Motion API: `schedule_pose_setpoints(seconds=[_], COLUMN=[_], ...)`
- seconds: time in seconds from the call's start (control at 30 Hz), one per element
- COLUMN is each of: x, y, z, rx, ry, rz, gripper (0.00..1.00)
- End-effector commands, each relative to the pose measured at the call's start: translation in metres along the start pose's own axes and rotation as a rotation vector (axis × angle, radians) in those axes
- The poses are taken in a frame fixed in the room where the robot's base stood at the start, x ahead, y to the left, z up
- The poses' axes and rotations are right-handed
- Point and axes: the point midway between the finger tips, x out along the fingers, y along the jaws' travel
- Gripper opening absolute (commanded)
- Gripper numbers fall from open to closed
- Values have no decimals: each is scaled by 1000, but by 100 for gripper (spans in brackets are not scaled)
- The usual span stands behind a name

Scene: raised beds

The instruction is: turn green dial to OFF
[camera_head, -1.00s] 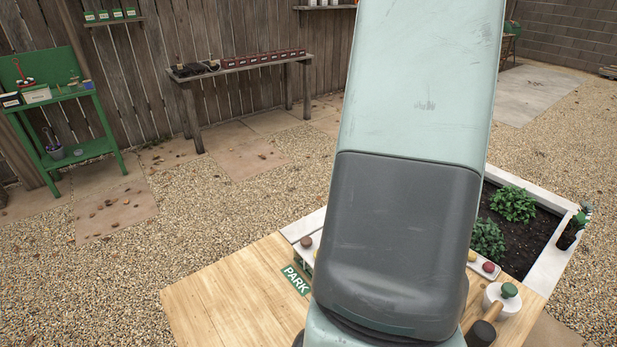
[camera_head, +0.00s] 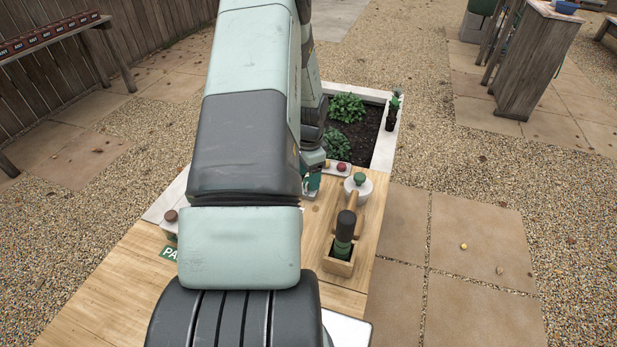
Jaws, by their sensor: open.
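I cannot make out a green dial for certain; my arm covers much of the bench. A green knob (camera_head: 360,179) sits on a round white pot (camera_head: 358,190) at the bench's right side; no OFF mark is readable there. My gripper (camera_head: 311,187) is small and partly hidden beyond my arm links, low over the bench's far part, left of the white pot. A dark green patch shows at it, and I cannot tell whether that is a separate thing. I see nothing held.
A planted bed (camera_head: 382,150) lies beyond.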

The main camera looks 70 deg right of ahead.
Motion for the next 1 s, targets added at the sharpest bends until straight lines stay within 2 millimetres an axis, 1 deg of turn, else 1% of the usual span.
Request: schedule_pose_setpoints(seconds=[0.03,0.13,0.43,0.47,0.8,0.83,1.0], x=[6,12,14,14,14,14,14], y=[0,0,0,0,0,0,0], z=[0,0,0,0,0,0,0], rx=[0,0,-1,-1,-1,-1,-10], ry=[-1,0,1,1,0,0,0], rz=[1,0,-1,-1,-1,-1,-1], gripper=[61,61,61,59,7,5,5])
